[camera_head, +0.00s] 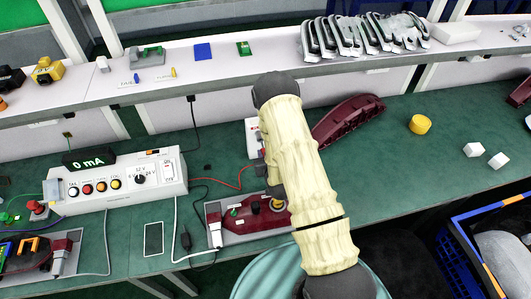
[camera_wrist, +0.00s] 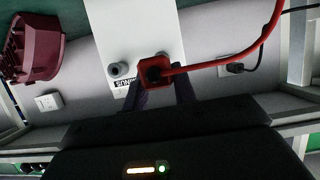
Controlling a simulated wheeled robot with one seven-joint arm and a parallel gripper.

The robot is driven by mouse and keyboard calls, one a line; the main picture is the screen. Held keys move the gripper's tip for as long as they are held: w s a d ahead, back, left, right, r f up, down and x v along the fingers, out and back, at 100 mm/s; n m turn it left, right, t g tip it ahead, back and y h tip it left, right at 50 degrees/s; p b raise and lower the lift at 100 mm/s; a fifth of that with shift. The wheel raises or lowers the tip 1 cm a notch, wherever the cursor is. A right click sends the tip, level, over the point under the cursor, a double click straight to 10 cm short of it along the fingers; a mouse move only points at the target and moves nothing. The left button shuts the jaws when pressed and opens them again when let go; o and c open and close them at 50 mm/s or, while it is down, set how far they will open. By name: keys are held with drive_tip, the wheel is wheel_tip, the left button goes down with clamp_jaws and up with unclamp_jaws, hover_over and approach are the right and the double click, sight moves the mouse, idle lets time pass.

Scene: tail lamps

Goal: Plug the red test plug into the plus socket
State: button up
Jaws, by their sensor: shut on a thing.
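The red test plug (camera_wrist: 150,62) is between the two dark fingers of my gripper (camera_wrist: 160,90) in the wrist view, with its red cable leading off to the upper right. My gripper is shut on it. The plug is in front of a white socket panel (camera_wrist: 112,25). A round grey socket (camera_wrist: 121,69) shows just left of the plug, with a partly covered label ending in "NUS" below it. I cannot tell whether the plug touches the panel. In the head view my arm hides my gripper and most of the white box (camera_head: 252,136).
A white power supply (camera_head: 120,188) reading 0 mA stands left on the green bench. A dark red lamp housing (camera_head: 347,120) lies behind my arm. A lamp fixture (camera_head: 235,228) is at the front. A yellow cylinder (camera_head: 420,124) and white cubes (camera_head: 473,150) are at right.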

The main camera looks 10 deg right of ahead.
drive_tip(key=shift+o, duration=0.6)
drive_tip(key=shift+c, duration=0.7)
drive_tip(key=shift+f+b, duration=0.4)
drive_tip(key=shift+b, duration=0.1)
drive_tip(key=shift+b, duration=0.35)
drive_tip(key=shift+w, duration=0.35)
drive_tip(key=shift+w+d+b, duration=0.1)
drive_tip(key=shift+w+b, duration=0.3)
drive_tip(key=shift+w, duration=0.3)
